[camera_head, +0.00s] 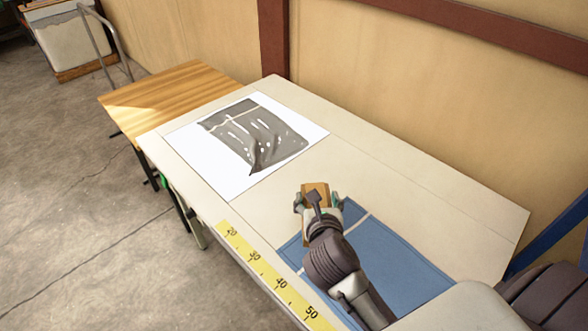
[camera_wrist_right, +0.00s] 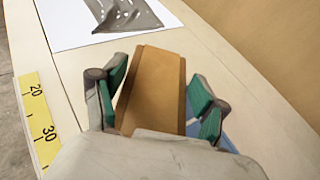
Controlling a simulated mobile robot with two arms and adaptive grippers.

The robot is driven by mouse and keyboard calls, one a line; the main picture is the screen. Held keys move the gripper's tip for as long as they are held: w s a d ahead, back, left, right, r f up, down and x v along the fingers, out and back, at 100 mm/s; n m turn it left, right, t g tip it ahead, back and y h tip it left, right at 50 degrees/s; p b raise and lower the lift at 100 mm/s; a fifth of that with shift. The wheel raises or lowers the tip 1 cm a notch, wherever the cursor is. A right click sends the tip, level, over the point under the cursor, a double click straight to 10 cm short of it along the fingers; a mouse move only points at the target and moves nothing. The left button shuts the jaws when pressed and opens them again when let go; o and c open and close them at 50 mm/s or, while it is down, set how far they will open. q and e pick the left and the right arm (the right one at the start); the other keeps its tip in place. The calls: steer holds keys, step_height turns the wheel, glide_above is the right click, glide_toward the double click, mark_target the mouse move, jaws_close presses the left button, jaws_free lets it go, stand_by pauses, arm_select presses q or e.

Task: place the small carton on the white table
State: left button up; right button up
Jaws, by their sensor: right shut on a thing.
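The small carton (camera_head: 317,190) is brown and box-shaped. It sits between the fingers of my right gripper (camera_head: 319,203), over the white table (camera_head: 371,158) near the far edge of the blue mat. In the right wrist view the carton (camera_wrist_right: 153,85) lies between the green finger pads of the gripper (camera_wrist_right: 158,97), which is shut on it. I cannot tell whether the carton's underside touches the table. My left gripper is not in view.
A dark grey bag (camera_head: 251,132) lies on a white sheet (camera_head: 199,161) at the table's far left. A yellow ruler strip (camera_head: 268,274) runs along the near edge. The blue mat (camera_head: 399,254) lies under my right arm. A wooden table (camera_head: 172,90) adjoins. Bare tabletop lies right of the sheet.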

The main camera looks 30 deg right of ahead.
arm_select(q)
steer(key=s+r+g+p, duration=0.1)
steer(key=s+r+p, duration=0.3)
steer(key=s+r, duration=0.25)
arm_select(e)
steer(key=w+d+r, duration=0.2)
steer(key=d, duration=0.6)
steer(key=w+d+r, duration=0.1)
steer(key=d+r, duration=0.1)
steer(key=d, duration=0.6)
arm_select(q)
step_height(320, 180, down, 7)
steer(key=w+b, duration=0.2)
steer(key=b, duration=0.3)
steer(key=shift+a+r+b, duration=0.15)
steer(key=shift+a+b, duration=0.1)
steer(key=shift+b, duration=0.15)
arm_select(e)
steer(key=shift+m+h, duration=0.3)
steer(key=w+a+f, duration=0.2)
steer(key=w+f, duration=0.1)
steer(key=w+a+f, duration=0.3)
steer(key=f, duration=0.1)
steer(key=w+a+f, duration=0.2)
steer(key=f, duration=0.2)
steer(key=shift+w+a+f, duration=0.1)
steer(key=shift+w+a, duration=0.25)
steer(key=shift+w, duration=0.05)
